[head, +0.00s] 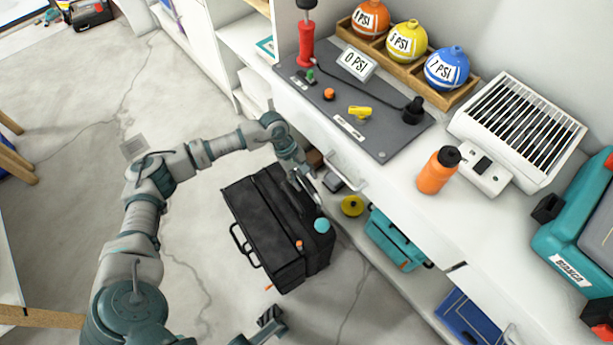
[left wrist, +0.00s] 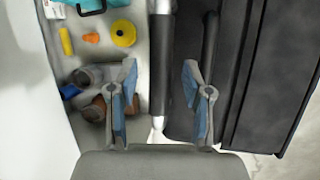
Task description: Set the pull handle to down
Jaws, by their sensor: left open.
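The black wheeled toolbox (head: 265,225) stands on the floor beside the shelving in the head view. Its pull handle, a dark bar with silvery ends (left wrist: 160,65), runs upright through the left wrist view. My left gripper (head: 303,188) is over the shelf side of the toolbox and hides much of the handle in the head view. In the left wrist view its two fingers (left wrist: 161,100) are open, one on each side of the bar, with gaps to both. Part of my right gripper (head: 270,317) shows at the bottom of the head view; its opening is unclear.
The white counter (head: 400,200) overhangs a low shelf with a yellow round item (head: 352,205) and a teal case (head: 393,240). An orange bottle (head: 438,170) and a grey panel (head: 350,100) are on top. The floor left of the toolbox is clear.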

